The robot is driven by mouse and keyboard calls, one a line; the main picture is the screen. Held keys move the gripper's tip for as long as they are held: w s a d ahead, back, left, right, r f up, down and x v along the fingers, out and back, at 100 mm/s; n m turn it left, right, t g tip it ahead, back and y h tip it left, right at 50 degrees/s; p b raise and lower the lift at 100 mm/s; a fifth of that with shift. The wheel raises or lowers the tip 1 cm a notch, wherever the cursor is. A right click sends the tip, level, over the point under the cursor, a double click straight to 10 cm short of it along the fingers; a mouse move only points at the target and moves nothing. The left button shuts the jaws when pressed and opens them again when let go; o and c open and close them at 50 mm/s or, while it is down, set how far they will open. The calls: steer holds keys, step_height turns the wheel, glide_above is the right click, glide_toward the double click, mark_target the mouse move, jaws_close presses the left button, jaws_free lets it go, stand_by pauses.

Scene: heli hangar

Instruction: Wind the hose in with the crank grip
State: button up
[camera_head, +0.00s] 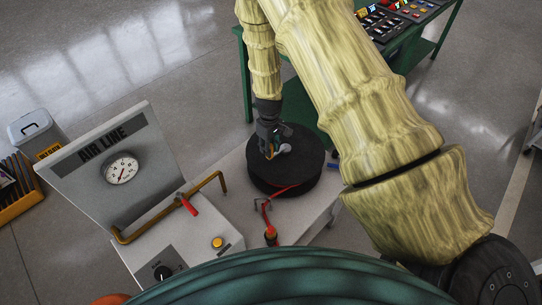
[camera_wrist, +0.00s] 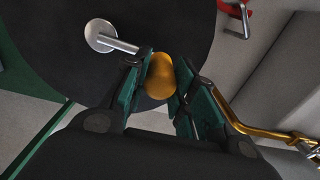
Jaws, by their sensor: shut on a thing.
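The hose reel is a black round drum (camera_head: 262,178) on a pale bench in the head view; its dark top (camera_wrist: 200,30) fills the upper part of the wrist view. A silver crank hub and arm (camera_wrist: 103,37) stand on it. The orange crank grip (camera_wrist: 160,76) sits between the two green finger pads of my gripper (camera_wrist: 158,85), which is shut on it. In the head view my gripper (camera_head: 270,145) is over the drum, and little of the grip shows. A red hose piece (camera_head: 284,191) runs from the drum toward a metal fitting.
An AIR LINE panel (camera_head: 105,160) with a gauge stands left of the drum. A brass pipe (camera_head: 160,222) with a red lever lies between panel and drum, near my gripper's right in the wrist view. A green tool table (camera_head: 440,32) stands behind.

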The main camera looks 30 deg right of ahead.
steer(key=shift+w, duration=0.4)
steer(key=shift+w, duration=1.65)
steer(key=shift+w+d+b, duration=0.3)
steer(key=shift+w+d, duration=0.05)
steer(key=shift+w, duration=0.4)
steer(key=shift+w+d+b, duration=0.25)
steer(key=shift+w+d, duration=0.1)
steer(key=shift+w, duration=0.4)
